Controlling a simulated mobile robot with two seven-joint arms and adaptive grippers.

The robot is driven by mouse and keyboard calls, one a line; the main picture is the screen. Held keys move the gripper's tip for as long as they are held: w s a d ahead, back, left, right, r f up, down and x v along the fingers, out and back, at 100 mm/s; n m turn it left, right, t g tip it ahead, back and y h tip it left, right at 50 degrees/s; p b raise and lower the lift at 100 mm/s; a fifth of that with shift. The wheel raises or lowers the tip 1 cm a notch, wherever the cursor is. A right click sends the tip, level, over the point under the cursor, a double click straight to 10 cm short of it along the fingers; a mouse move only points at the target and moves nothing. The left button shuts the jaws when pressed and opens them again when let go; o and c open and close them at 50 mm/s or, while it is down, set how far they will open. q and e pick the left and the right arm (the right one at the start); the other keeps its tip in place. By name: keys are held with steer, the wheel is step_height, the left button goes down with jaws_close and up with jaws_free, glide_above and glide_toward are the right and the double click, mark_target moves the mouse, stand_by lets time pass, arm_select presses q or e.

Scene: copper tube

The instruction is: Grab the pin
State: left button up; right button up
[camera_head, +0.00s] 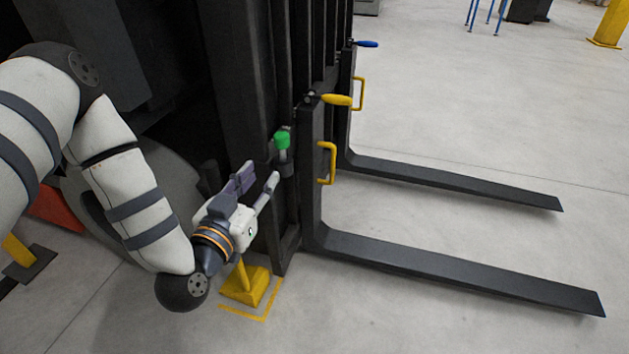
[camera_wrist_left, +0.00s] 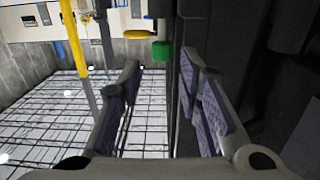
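The pin has a bright green head (camera_head: 282,139) and a pale shaft, and stands upright in a dark holder on the side of the black forklift mast. My left gripper (camera_head: 259,178) is open and empty, a little below and left of the pin, with its fingers pointing toward it. In the left wrist view the green head (camera_wrist_left: 162,50) shows ahead, between the lines of the two open fingers and apart from them. The pin's lower part is hidden in that view. My right gripper is not in view.
The forklift mast (camera_head: 244,85) rises close beside my left gripper. Two black forks (camera_head: 460,270) reach right, with yellow handles (camera_head: 332,163) and a yellow lever (camera_head: 336,99) near their uprights. A yellow stand (camera_head: 246,285) is below the gripper.

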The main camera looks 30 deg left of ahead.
mark_target(279, 148)
arm_select(q)
steer(key=b+x, duration=0.3)
steer(key=x, duration=0.9)
steer(key=shift+w+a+r, duration=0.15)
steer(key=shift+w+a, duration=0.05)
jaws_close()
